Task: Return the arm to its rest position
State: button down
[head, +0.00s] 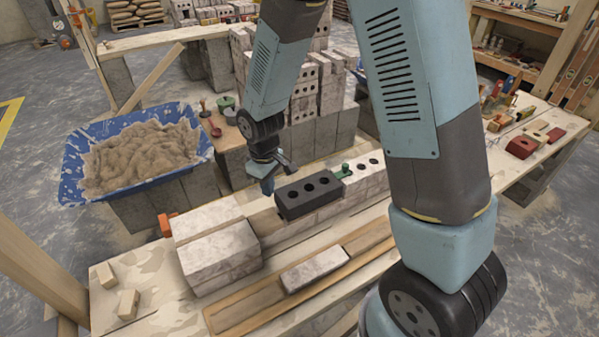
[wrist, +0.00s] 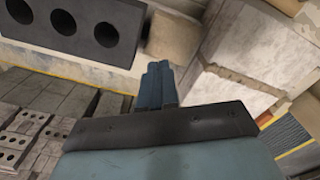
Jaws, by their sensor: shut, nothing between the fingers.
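My gripper (head: 267,186) hangs over the workbench, just left of a dark three-hole brick (head: 308,194). Its blue fingers are together and hold nothing. The wrist view shows the shut fingers (wrist: 158,85) at the middle, with the dark brick (wrist: 70,25) at the upper left and a pale block (wrist: 245,55) at the right. My arm is bent, reaching from the right side of the head view down to the bench.
A blue tub (head: 72,160) of sandy mortar stands at the left. Pale blocks (head: 215,255) sit on the bench left of the dark brick, and a loose brick (head: 315,270) lies in front. A stack of holed bricks (head: 312,95) rises behind. Tools and a red brick (head: 522,147) lie at right.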

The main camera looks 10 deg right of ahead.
jog(key=shift+r, duration=0.1)
jog(key=s+d+r+m+t, duration=0.1)
jog(key=d+r+m, duration=0.2)
jog(key=d+r, duration=0.5)
jog(key=d+r+m+t, duration=0.2)
jog(key=d+r, duration=0.3)
jog(key=r, duration=0.6)
jog(key=s+d+r+m+t, duration=0.2)
jog(key=s+d+r+m, duration=0.3)
jog(key=s+d+r, duration=0.6)
jog(key=s+r, duration=0.2)
jog(key=s, duration=0.1)
jog(key=shift+s+m+t, duration=0.2)
jog(key=shift+m+t, duration=0.1)
